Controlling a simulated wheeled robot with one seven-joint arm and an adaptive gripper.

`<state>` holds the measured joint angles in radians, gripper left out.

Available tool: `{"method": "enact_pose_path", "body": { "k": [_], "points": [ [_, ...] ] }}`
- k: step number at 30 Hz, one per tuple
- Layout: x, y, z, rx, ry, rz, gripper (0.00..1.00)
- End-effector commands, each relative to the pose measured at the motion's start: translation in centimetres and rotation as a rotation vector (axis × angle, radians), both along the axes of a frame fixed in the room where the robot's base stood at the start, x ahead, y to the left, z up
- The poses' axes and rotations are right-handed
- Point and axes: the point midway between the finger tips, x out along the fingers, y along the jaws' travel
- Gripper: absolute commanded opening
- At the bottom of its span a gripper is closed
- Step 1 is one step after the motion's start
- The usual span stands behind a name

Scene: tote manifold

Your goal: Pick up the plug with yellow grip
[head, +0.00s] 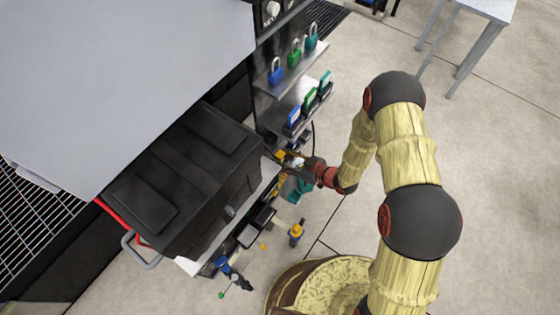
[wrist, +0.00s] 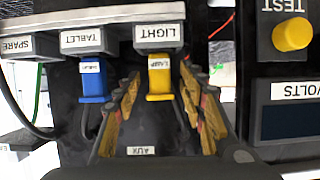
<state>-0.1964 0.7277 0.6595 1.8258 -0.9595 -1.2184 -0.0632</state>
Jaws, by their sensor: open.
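The plug with yellow grip (wrist: 160,82) sits upright under the LIGHT label, in the centre of the wrist view. It carries a small white label. My gripper (wrist: 160,104) is open, with one gold-coloured finger on each side of the plug and visible gaps between. In the head view my gripper (head: 288,161) is at the front of the black unit, right of the black case. The yellow plug is hard to tell from the fingers there.
A blue plug (wrist: 95,83) hangs under the TABLET label, close to my left finger. A panel with a yellow TEST button (wrist: 292,34) is at right. Shelves with padlocks (head: 276,72) and coloured items (head: 309,100) stand above my gripper. A black case (head: 190,180) is at left.

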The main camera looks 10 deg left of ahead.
Motion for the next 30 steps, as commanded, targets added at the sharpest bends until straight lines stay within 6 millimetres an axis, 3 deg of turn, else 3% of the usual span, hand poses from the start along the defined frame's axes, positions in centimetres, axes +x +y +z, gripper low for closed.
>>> {"method": "enact_pose_path", "body": {
  "k": [4, 12, 30],
  "points": [
    [0.46, 1.21, -0.57, 0.000, 0.000, 0.001, 0.41],
    [0.57, 1.35, -0.52, 0.000, 0.000, -0.001, 0.40],
    [0.56, 1.33, -0.52, 0.000, 0.000, -0.001, 0.06]
  ]
}}
